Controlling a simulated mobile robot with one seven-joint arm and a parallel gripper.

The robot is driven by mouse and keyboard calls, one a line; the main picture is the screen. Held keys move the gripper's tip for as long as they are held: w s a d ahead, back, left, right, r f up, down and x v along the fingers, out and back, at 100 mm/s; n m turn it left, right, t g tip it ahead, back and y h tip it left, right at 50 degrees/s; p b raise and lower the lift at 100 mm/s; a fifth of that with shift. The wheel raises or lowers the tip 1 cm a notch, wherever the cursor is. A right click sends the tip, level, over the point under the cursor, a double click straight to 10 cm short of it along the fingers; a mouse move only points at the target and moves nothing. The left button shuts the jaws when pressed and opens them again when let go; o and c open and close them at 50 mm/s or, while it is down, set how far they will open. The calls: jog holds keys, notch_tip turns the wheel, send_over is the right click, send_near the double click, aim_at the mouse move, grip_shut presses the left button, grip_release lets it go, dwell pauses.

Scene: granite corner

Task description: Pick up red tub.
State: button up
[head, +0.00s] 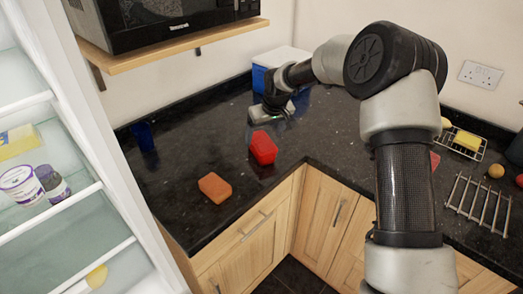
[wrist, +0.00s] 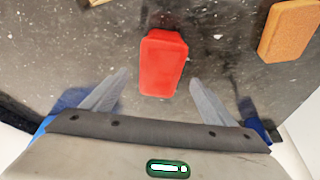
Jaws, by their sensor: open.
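The red tub (head: 263,147) sits on the dark granite counter in the head view, near the inner corner of the worktop. My gripper (head: 268,116) is just behind it, towards the wall. In the wrist view the red tub (wrist: 163,63) lies ahead of the fingertips, centred between their lines. My gripper (wrist: 160,83) is open and empty, with its two grey fingers apart. I cannot tell its exact height above the counter.
An orange-brown block (head: 215,187) lies on the counter left of the tub. A blue cup (head: 143,136) stands at the back left. A blue and white box (head: 278,66) is behind my arm. A metal rack (head: 478,201) is at right. The counter around the tub is clear.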

aim_at(262, 142)
jog(key=x, duration=0.5)
jog(key=shift+w+a+f+p, duration=0.1)
jog(key=shift+w+f+p, duration=0.15)
jog(key=shift+p, duration=0.1)
jog(key=shift+s+f+b, duration=0.1)
jog(key=shift+f+b, duration=0.15)
jog(key=shift+b, duration=0.1)
jog(key=shift+c, duration=0.2)
